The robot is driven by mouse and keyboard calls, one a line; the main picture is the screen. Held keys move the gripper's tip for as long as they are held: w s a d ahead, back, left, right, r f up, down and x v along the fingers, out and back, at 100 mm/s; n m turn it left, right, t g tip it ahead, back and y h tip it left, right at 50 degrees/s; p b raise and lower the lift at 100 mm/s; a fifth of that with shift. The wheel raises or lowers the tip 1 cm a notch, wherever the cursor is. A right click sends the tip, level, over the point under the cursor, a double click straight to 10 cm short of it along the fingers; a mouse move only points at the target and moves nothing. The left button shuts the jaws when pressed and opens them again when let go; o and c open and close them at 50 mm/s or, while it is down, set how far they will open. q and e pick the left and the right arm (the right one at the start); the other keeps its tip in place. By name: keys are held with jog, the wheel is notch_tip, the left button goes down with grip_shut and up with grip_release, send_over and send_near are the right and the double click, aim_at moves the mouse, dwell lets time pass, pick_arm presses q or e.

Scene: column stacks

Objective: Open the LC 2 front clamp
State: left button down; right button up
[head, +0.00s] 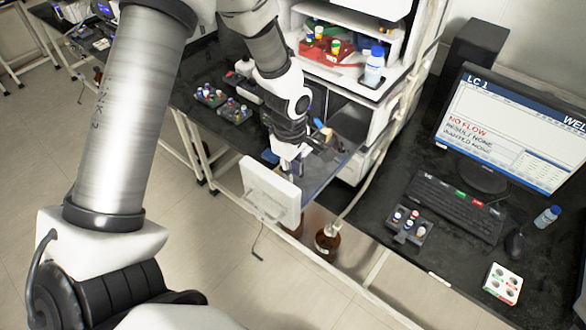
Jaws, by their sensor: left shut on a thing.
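My left gripper (291,160) reaches down from the top of the head view to the open front of an instrument stack (372,130). It is shut on a small part just behind a white open door panel (270,192). The part is mostly hidden by the fingers; from its place it appears to be the LC 2 front clamp, but no label is readable. A small blue piece (270,156) shows left of the fingers, and a blue and orange piece (323,132) to their right. My right gripper is not in view.
A monitor (510,125) reading LC 1 stands on the dark bench at right with a keyboard (455,205). Vial racks (222,102) lie behind my gripper.

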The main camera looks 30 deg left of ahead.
aim_at(278, 170)
pick_arm(q)
jog(key=shift+a+r+h+p, duration=0.25)
jog(key=shift+a+h+p, duration=0.15)
jog(key=shift+h+p, duration=0.4)
jog(key=shift+a+h, duration=0.35)
jog(key=shift+h, duration=0.35)
jog(key=shift+a+h, duration=0.5)
jog(key=shift+h, duration=0.5)
jog(key=h+b, duration=0.1)
jog(key=a+h+b, duration=0.1)
jog(key=shift+w+a+f+g+h, duration=0.1)
jog(key=shift+a+f+g+h, duration=0.05)
jog(key=shift+a+g+h, duration=0.15)
jog(key=shift+a+f+h+b, duration=0.1)
jog(key=shift+a+h+b, duration=0.05)
jog(key=shift+h+b, duration=0.3)
jog(key=a+h+b, duration=0.1)
jog(key=h+b, duration=0.1)
jog(key=b, duration=0.2)
jog(key=a+f+h+b, duration=0.1)
jog(key=h+b, duration=0.2)
jog(key=b, duration=0.1)
jog(key=a+f+h+b, duration=0.1)
jog(key=h+b, duration=0.2)
jog(key=shift+w+a+g+b, duration=0.15)
jog(key=shift+a+g+b, duration=0.1)
jog(key=shift+g+b, duration=0.15)
jog(key=shift+a+r+h+b, duration=0.1)
jog(key=shift+a+h+b, duration=0.05)
jog(key=shift+h+b, duration=0.55)
